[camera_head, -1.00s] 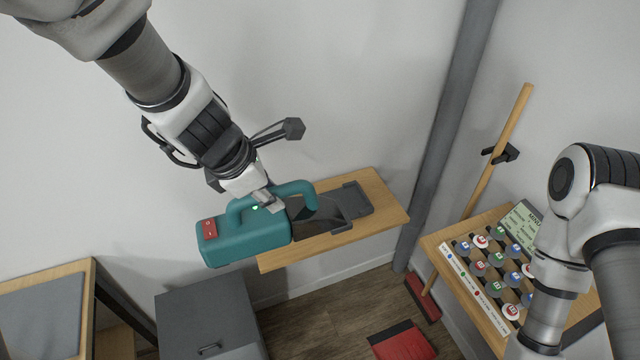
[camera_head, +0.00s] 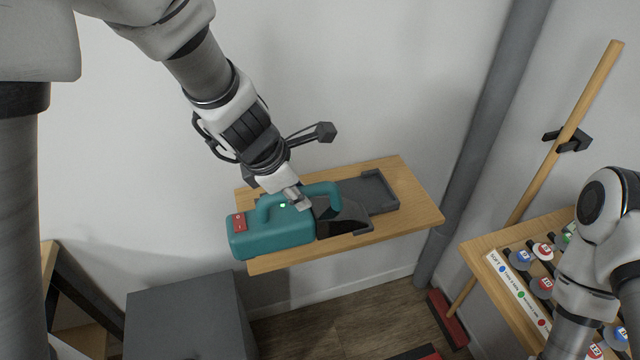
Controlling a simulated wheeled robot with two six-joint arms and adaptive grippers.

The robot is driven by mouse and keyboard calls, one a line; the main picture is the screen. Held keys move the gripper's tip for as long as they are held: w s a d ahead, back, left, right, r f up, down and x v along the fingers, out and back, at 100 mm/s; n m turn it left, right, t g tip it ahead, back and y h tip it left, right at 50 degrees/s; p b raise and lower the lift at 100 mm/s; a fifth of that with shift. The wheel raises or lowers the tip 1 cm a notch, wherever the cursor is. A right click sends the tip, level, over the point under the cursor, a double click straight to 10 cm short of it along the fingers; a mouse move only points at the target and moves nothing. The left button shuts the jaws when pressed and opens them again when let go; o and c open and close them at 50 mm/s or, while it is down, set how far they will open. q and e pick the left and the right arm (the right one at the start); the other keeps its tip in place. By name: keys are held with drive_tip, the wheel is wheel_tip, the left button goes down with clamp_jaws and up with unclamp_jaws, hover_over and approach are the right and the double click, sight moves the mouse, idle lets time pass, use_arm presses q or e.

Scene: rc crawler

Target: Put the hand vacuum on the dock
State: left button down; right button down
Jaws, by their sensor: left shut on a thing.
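The teal hand vacuum (camera_head: 272,235) has a red switch panel at its left end, a lit green light and a dark nozzle pointing right. My left gripper (camera_head: 298,198) is shut on its top handle. The dark grey dock (camera_head: 378,192) is a shallow tray with raised edges on the wooden shelf (camera_head: 415,208). The vacuum is over the shelf's left and middle part, its nozzle overlapping the dock's left part in the picture. I cannot tell whether it touches the dock. My right arm shows at the right edge, but its gripper is out of view.
A grey cabinet (camera_head: 185,318) stands below left of the shelf. A grey pipe (camera_head: 490,140) runs along the wall right of the shelf. Further right are a wooden broom pole (camera_head: 575,115) in a clip and a table (camera_head: 478,252) with several labelled round pieces.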

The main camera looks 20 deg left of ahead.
use_arm(q)
drive_tip(key=w+f+p, duration=0.2)
drive_tip(key=w, duration=0.4)
drive_tip(key=w+f+p, duration=0.2)
drive_tip(key=w, duration=0.5)
drive_tip(key=shift+a+f, duration=0.25)
drive_tip(key=shift+f, duration=0.1)
drive_tip(key=c, duration=1)
unclamp_jaws()
drive_tip(key=shift+s, duration=0.1)
drive_tip(key=shift+r+p, duration=0.1)
drive_tip(key=shift+p, duration=0.2)
drive_tip(key=p+v, duration=0.2)
drive_tip(key=v, duration=1)
drive_tip(key=shift+p, duration=0.4)
